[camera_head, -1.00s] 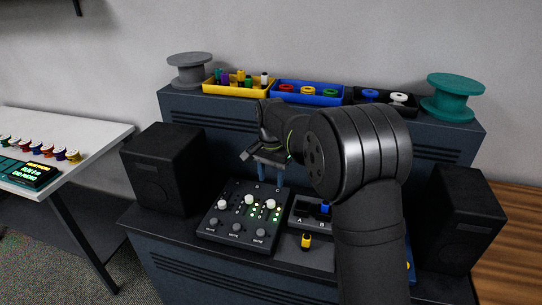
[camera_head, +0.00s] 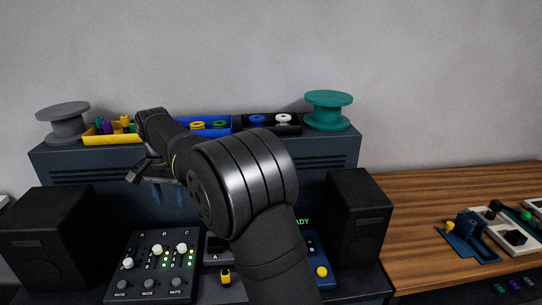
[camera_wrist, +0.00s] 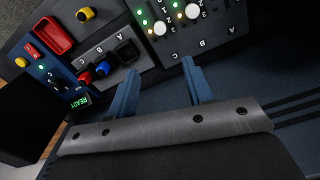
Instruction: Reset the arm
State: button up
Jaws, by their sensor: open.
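My gripper (camera_head: 168,198) hangs in the air above and behind the black mixer panel (camera_head: 138,270), its two blue fingers pointing down. In the wrist view the fingers (camera_wrist: 158,80) are apart with nothing between them. My arm covers part of the desk to the right of the mixer. The labelled socket block (camera_wrist: 104,62) shows in the wrist view with a red and a blue plug (camera_wrist: 103,68) at it. Beside it is a blue module (camera_wrist: 60,75) with a green READY display.
Black speakers stand at the left (camera_head: 48,235) and right (camera_head: 352,232). The rear shelf carries a grey spool (camera_head: 64,122), a teal spool (camera_head: 328,110), a yellow bin (camera_head: 112,138), a blue bin (camera_head: 222,126) and a black bin (camera_head: 272,127). A wooden table (camera_head: 410,200) with devices is at the right.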

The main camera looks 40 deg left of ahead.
aim_at(181, 248)
notch_tip(181, 248, down, 18)
jog(key=shift+r, duration=0.25)
dwell(0.5)
notch_tip(181, 248, up, 18)
jog(key=f, duration=1.8)
jog(key=shift+s+d, duration=0.2)
jog(key=shift+s, duration=0.1)
jog(key=s+d, duration=0.2)
jog(key=d, duration=0.1)
jog(key=shift+s+r, duration=0.35)
jog(key=shift+s, duration=0.05)
notch_tip(181, 248, up, 17)
jog(key=s+n+t, duration=0.1)
jog(key=n, duration=0.3)
jog(key=s+n+t, duration=0.1)
jog(key=s+n, duration=0.1)
jog(key=n, duration=0.2)
jog(key=s+d+n+t, duration=0.1)
jog(key=n, duration=0.3)
jog(key=shift+s+d+f+n, duration=0.1)
jog(key=shift+s+f+n, duration=0.2)
jog(key=shift+s, duration=0.05)
